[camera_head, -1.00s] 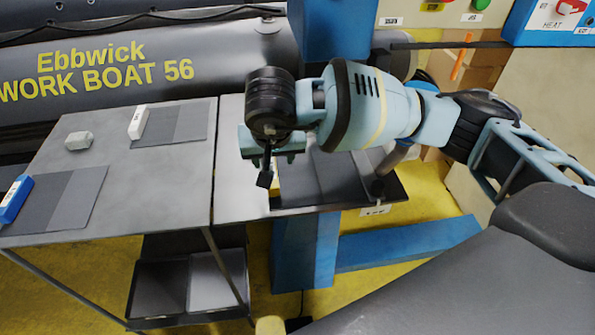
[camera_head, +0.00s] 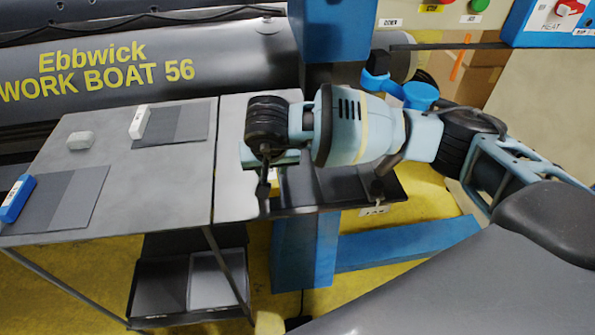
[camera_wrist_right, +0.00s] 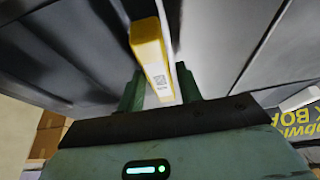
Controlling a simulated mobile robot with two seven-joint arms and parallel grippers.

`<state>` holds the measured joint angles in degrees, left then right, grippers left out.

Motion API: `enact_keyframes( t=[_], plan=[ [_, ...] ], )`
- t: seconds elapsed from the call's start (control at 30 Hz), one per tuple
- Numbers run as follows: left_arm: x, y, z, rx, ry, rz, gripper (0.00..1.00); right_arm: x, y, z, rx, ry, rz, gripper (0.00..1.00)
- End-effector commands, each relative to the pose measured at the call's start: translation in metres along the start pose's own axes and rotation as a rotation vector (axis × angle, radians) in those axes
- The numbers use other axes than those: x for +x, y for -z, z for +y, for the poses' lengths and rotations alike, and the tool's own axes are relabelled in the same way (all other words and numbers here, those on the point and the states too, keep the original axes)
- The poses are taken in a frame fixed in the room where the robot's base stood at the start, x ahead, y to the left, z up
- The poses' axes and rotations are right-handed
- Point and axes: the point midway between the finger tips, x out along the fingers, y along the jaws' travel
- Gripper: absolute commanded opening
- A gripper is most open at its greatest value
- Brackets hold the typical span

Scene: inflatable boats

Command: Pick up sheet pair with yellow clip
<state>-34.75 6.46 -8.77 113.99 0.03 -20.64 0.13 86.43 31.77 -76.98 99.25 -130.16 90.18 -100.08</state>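The yellow clip (camera_wrist_right: 149,48), with a white labelled face, shows in the right wrist view. It lies between the two fingers of my right gripper (camera_wrist_right: 160,90), very close to both. Whether the fingers press on it is not clear. Dark grey sheet-like surfaces (camera_wrist_right: 85,45) lie beside and behind the clip. My left gripper is not in view.
On the left table (camera_head: 150,190), a white clip (camera_head: 138,122) and a blue clip (camera_head: 15,199) lie on dark sheets, with a small pale block (camera_head: 80,140) nearby. A blue post (camera_head: 305,255) stands below the right table. A grey boat (camera_head: 210,50) lies behind.

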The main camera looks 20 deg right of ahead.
Motion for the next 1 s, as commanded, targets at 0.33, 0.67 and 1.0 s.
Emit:
enact_keyframes(
  t=[0.33, 0.67, 1.0],
  plan=[
    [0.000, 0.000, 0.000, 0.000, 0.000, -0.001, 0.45, -0.001, 0.000, 0.000, 0.000, 0.000, 0.001, 0.00],
    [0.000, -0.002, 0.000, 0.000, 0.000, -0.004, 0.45, -0.007, 0.003, 0.000, 0.001, 0.001, 0.002, 0.00],
    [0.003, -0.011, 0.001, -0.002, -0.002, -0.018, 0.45, -0.041, -0.002, -0.014, -0.007, 0.004, -0.001, 0.00]
  ],
)
